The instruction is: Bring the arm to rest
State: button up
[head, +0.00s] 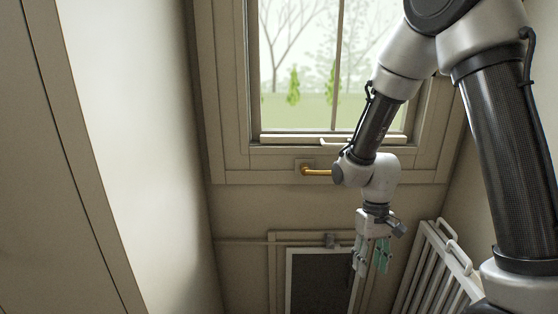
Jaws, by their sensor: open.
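My gripper (370,262) hangs at the end of my arm in the lower right of the head view, pointing down. Its fingers are apart and I see nothing held between them. It is in front of a dark framed panel (318,284) low on the far wall. My arm comes down from the top right, and its wrist overlaps the wall near a brass handle (317,172). I cannot tell whether the wrist touches the handle.
A window (300,70) with a wooden frame is above. A white slatted rack (430,265) stands at the lower right, close to my gripper. A pale wall (135,120) runs along the left. Free room lies left of my gripper.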

jog(key=s+d+r+m+t, duration=0.1)
jog(key=s+d+r, duration=0.3)
jog(key=r, duration=0.5)
jog(key=s+d+r+t, duration=0.3)
jog(key=s+d+r, duration=0.1)
jog(key=r, duration=0.4)
jog(key=s+d+r+m+t, duration=0.1)
jog(key=s+d+r+t, duration=0.2)
jog(key=r, duration=0.6)
jog(key=shift+s+d+r+m, duration=0.3)
jog(key=shift+s+d, duration=0.4)
jog(key=shift+d, duration=0.4)
